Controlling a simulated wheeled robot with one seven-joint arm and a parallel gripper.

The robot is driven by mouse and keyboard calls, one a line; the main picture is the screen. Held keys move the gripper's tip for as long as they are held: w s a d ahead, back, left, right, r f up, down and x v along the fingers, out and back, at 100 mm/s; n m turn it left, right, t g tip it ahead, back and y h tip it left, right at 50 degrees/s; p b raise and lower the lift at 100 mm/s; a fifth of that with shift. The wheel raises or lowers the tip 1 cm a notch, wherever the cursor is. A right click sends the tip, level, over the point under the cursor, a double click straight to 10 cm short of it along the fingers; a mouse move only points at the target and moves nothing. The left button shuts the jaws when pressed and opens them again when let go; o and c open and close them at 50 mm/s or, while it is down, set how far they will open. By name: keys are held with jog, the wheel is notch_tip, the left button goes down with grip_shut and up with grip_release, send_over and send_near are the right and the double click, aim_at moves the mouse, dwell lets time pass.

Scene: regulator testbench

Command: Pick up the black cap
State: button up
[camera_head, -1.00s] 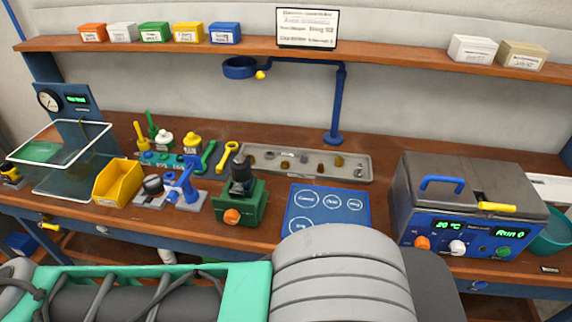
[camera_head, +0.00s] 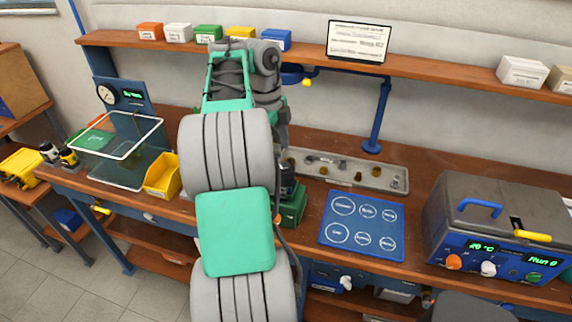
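A dark upright part (camera_head: 287,186) is clamped in a green vise (camera_head: 292,211) on the bench, just right of my arm. Its upper end, where a black cap may sit, is largely covered by my arm, so I cannot make out the cap. My arm rises in front of the bench and bends down over the vise. My gripper (camera_head: 284,150) seems to be just above the dark part, mostly hidden by my arm links. I cannot see its fingers or whether they touch anything.
A blue mat (camera_head: 352,243) with labelled circles lies empty right of the vise. A grey tray (camera_head: 397,185) of small parts is behind. A grey heater box (camera_head: 470,215) stands right. A yellow bin (camera_head: 162,177) and a glass tank (camera_head: 110,170) are left.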

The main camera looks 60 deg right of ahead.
aim_at(284, 164)
jog(key=shift+m, duration=0.4)
jog(key=f+b, duration=0.1)
jog(key=f, duration=0.1)
jog(key=s+f+b, duration=0.1)
jog(key=f+b, duration=0.1)
jog(key=f, duration=0.1)
jog(key=s+f+b, duration=0.1)
jog(key=f, duration=0.1)
jog(key=shift+d+f+b, duration=0.15)
jog(key=shift+f+b, duration=0.15)
jog(key=shift+f, duration=0.05)
jog(key=shift+r, duration=0.1)
jog(key=shift+w, duration=0.1)
jog(key=c, duration=1.5)
